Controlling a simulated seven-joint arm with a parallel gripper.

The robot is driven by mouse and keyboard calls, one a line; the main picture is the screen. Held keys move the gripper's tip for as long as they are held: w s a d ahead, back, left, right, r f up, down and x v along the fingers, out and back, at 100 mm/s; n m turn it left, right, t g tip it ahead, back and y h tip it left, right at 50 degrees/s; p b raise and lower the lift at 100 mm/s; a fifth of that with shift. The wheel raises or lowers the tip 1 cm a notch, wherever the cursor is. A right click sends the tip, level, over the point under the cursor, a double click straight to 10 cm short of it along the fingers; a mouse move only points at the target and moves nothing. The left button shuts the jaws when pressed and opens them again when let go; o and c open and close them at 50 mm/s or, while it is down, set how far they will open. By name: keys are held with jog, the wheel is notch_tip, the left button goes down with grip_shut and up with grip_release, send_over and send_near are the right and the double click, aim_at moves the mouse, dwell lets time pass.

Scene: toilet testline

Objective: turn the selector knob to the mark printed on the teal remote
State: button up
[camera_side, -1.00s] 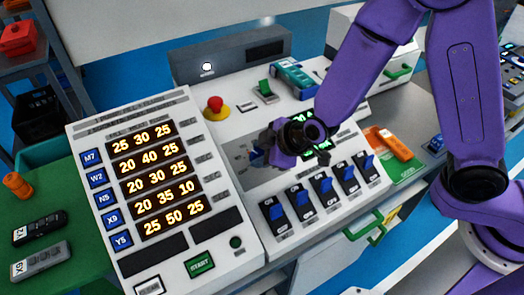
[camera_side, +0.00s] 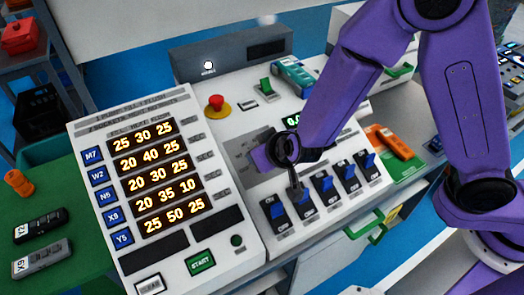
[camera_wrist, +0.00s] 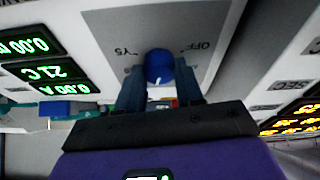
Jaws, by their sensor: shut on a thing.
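The selector knob (camera_wrist: 159,66) is blue with a white pointer line, and sits on a grey plate in the wrist view. Its pointer faces toward the bottom of that picture, toward my gripper. My gripper (camera_wrist: 160,82) is shut on the knob, one finger on each side. Upside-down labels "OFF" and "Y5" show on the plate above the knob; other labels are hidden. In the side view my wrist hides the knob and fingertips.
Blue rocker switches (camera_side: 325,187) stand in a row just in front of my wrist. A red emergency button (camera_side: 216,103) and a green switch (camera_side: 265,86) are behind. A lit number panel (camera_side: 155,175) is at left. An orange device (camera_side: 396,142) lies at right.

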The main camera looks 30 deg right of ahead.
jog(key=shift+m+h, duration=0.3)
jog(key=shift+m, duration=0.4)
jog(key=o, duration=1)
jog(key=shift+o, duration=0.2)
jog(key=v, duration=1.7)
jog(key=shift+r, duration=0.25)
